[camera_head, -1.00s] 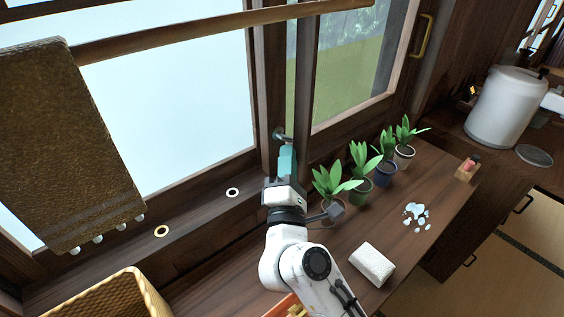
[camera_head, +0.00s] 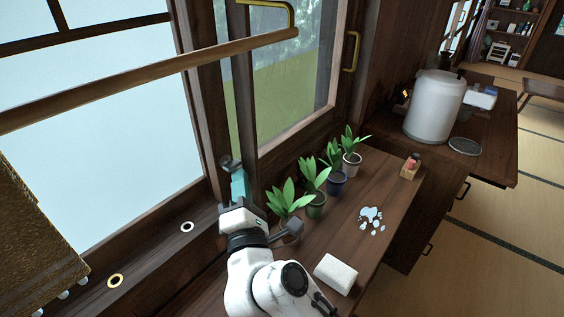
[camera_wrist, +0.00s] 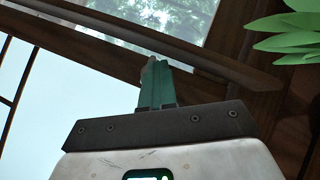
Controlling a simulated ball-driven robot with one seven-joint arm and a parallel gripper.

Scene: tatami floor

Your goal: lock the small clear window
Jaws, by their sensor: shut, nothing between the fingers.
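The small clear window (camera_head: 292,92) shows grass through its wood-framed pane, right of a larger pale pane. A small grey metal fitting (camera_head: 229,163), which looks like a latch, sits low on the dark upright between the panes. My gripper (camera_head: 237,172) has teal fingers pressed together, with nothing between them. Their tips are at or just below the fitting; I cannot tell if they touch it. In the wrist view the shut fingers (camera_wrist: 156,84) point at the window frame, with a small grey piece at their tip. The fitting's position is unclear.
Potted plants (camera_head: 313,186) stand on the wooden counter just right of my gripper. A white block (camera_head: 336,274), pale fragments (camera_head: 371,217) and a white canister (camera_head: 434,107) lie farther right. A wooden rail (camera_head: 150,72) crosses above left; a woven brown cloth (camera_head: 40,250) hangs at left.

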